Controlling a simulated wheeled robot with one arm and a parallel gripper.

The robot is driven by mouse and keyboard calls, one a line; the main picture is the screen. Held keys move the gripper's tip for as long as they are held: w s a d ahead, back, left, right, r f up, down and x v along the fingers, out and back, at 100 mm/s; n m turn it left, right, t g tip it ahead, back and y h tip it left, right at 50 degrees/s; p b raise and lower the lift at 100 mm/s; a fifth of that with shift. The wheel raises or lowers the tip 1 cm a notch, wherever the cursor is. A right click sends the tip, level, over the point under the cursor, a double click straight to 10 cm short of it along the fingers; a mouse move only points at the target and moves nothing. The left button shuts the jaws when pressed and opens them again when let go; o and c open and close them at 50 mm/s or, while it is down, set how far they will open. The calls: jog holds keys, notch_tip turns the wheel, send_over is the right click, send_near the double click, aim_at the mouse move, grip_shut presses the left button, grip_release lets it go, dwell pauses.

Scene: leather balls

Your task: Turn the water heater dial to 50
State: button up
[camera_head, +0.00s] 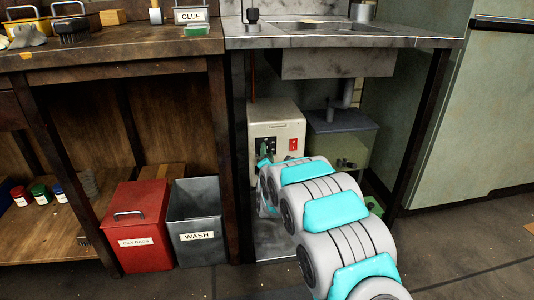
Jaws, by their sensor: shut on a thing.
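The water heater (290,115) is a cream-white box under the sink counter. A dark dial plate (266,144) is on its front, with a red switch (293,144) to the right. My arm reaches in from the lower right, and my gripper (265,161) is at the lower part of the dial plate. It is shut on the dial, which is mostly hidden behind the gripper and arm. The dial's marks and its setting are too small to read.
The counter with the sink (340,64) overhangs the heater. A greenish tank (340,145) stands close on its right. A counter leg (418,130) is further right. A red bin (135,225) and a grey wash bin (196,218) stand at left. Open floor lies at lower right.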

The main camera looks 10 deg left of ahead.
grip_shut()
jog(key=shift+m, duration=0.3)
jog(key=shift+w+d+f+m+g+y+p, duration=0.2)
jog(key=shift+m+y, duration=0.5)
jog(key=shift+m, duration=4.75)
jog(key=shift+s+r+m+g+y+p, duration=0.25)
jog(key=shift+m+y, duration=0.45)
jog(key=shift+m, duration=4.7)
jog(key=shift+w+d+f+m+g+y+p, duration=0.25)
jog(key=shift+m+y, duration=0.45)
jog(key=shift+m, duration=4.75)
jog(key=shift+s+a+r, duration=0.1)
jog(key=shift+a+r, duration=0.05)
